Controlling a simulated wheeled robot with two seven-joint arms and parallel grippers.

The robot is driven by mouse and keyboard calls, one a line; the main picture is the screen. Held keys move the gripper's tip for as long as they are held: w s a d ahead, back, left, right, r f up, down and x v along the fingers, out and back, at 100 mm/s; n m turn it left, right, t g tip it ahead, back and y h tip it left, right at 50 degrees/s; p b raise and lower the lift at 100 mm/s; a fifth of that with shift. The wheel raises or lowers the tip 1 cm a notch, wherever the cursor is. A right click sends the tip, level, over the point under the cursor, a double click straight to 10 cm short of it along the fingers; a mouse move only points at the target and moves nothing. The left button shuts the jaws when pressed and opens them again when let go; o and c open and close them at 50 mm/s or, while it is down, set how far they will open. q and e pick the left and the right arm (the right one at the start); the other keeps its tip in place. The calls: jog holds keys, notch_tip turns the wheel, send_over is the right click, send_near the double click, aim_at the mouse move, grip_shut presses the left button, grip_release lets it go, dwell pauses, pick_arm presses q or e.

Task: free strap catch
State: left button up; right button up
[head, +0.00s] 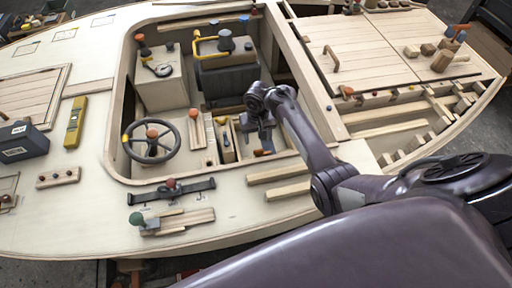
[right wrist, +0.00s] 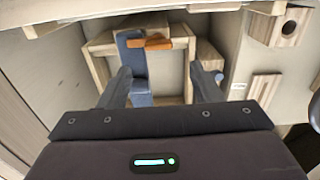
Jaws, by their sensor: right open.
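A blue strap (right wrist: 131,52) with an orange-brown catch piece (right wrist: 157,43) across it lies at a wooden frame in the right wrist view. The orange piece also shows small in the head view (head: 263,152), in a cockpit compartment. My right gripper (right wrist: 160,75) is open, its two fingers pointing toward the strap with space between them. I see nothing held. In the head view my right gripper (head: 264,132) reaches down over that compartment, and my arm hides part of it. I cannot tell whether a finger touches the strap. My left gripper is out of view.
A steering wheel (head: 151,141) and a yellow-railed dark seat (head: 215,75) stand in the cockpit. Wooden compartment walls (right wrist: 189,75) stand close around my fingers.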

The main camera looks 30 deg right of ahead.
aim_at(262, 152)
jog(key=f+b, duration=0.1)
jog(key=f, duration=0.6)
jog(key=shift+s+b, duration=0.2)
jog(key=shift+b, duration=0.15)
jog(key=shift+r, duration=0.1)
jog(key=shift+c, duration=0.2)
jog(key=c, duration=0.9)
